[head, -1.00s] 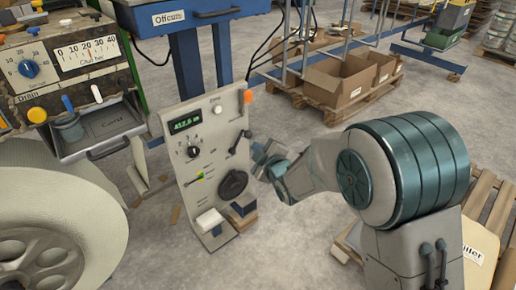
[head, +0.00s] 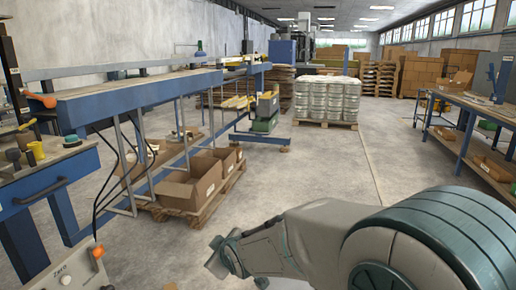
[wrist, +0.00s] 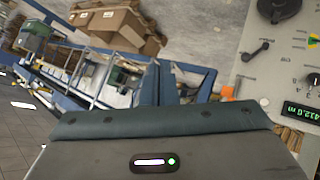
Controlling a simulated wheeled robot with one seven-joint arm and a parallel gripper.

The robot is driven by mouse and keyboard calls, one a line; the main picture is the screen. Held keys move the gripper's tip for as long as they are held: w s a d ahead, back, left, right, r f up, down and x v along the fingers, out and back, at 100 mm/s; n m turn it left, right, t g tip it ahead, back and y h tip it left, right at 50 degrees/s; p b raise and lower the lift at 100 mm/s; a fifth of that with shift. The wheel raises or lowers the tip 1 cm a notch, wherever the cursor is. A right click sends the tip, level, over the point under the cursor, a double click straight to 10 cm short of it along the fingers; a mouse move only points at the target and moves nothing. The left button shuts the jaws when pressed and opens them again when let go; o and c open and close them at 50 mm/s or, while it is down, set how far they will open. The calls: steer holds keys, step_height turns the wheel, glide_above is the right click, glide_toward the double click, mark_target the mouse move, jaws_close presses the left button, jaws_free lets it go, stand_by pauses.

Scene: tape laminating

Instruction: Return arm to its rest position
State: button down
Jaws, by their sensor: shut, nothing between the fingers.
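My arm shows at the lower right of the head view, a grey link with a large teal ribbed joint, reaching left over bare floor. My gripper (head: 220,262), small and grey-teal, is at the arm's left end. It is shut and holds nothing. It is to the right of the pale control panel (head: 68,280), apart from it, with open floor showing between. In the wrist view, the grey-teal housing at my wrist fills the bottom, with a lit green dot. The fingertips are not clear there.
The control panel also shows at the wrist view's right (wrist: 268,70), with a lever, knob and green display. A blue-framed conveyor (head: 140,95) runs along the left, with cardboard boxes (head: 190,190) on a pallet beneath. A workbench (head: 475,125) stands right. The central aisle is clear.

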steer(key=s+d+r+m+g+h+p, duration=0.1)
steer(key=s+d+r+m+h+p, duration=0.15)
steer(key=d+r, duration=0.35)
steer(key=s+d+r+m+g+h+p, duration=0.1)
steer(key=s+d+r+m+p, duration=0.25)
steer(key=d, duration=0.55)
steer(key=s+d+r+m+g+p, duration=0.1)
steer(key=s+d+r+m+p, duration=0.1)
steer(key=s, duration=0.3)
steer(key=s+d+r+m+g+h+p, duration=0.1)
steer(key=s+d+r+m+p, duration=0.1)
steer(key=s+d+p, duration=0.1)
steer(key=s+d+r+m+g+p, duration=0.2)
steer(key=s+d, duration=0.2)
steer(key=s, duration=0.4)
steer(key=shift+d+r, duration=0.4)
steer(key=shift+w+h, duration=0.1)
steer(key=shift+h, duration=0.15)
